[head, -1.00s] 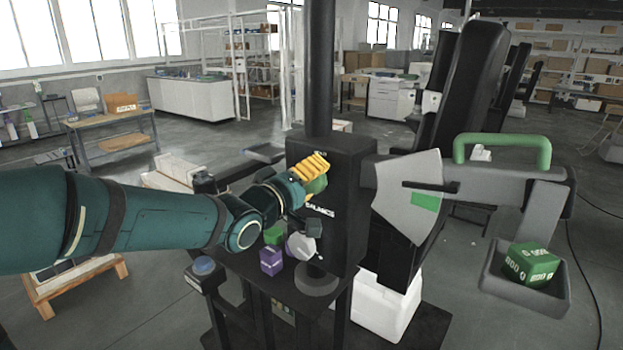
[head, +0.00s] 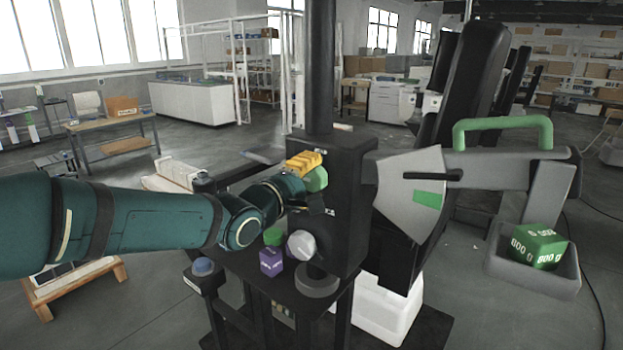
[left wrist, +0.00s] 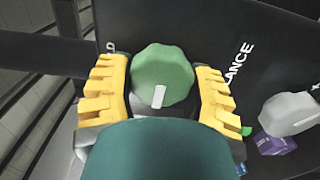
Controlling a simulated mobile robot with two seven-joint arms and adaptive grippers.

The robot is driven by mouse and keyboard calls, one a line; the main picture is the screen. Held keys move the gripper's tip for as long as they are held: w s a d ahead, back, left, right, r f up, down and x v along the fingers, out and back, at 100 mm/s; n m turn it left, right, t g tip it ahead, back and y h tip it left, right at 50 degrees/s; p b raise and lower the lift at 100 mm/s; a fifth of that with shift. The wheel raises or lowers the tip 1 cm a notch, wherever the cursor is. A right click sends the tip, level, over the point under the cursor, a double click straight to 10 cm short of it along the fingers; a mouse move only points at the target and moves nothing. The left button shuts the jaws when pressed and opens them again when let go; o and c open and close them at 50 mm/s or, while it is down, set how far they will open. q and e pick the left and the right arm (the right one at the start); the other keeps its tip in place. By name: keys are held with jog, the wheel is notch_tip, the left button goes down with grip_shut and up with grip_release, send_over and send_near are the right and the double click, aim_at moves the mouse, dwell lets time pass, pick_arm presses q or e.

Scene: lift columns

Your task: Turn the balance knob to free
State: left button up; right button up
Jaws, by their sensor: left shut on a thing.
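The green balance knob (head: 317,180) is on the front face of a black column box (head: 345,215). In the left wrist view the round, faceted knob (left wrist: 163,72) has a white mark toward the bottom of the picture. My left gripper (head: 308,177), with yellow ribbed fingers, is shut on the knob, one finger on each side of it; the fingers (left wrist: 162,85) also show in the left wrist view. Lettering ending in "LANCE" shows on the panel beside it; the rest is hidden. My right gripper is not in view.
A grey-white knob (head: 301,245) and a purple block (head: 271,262) are below my gripper. At right, a grey beam with a green handle (head: 502,123) carries a tray (head: 503,262) holding a green weight block (head: 540,246).

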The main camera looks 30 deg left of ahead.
pick_arm(q)
jog(key=o, duration=1.2)
jog(key=s, duration=0.8)
jog(key=s+a, duration=0.1)
jog(key=s, duration=0.3)
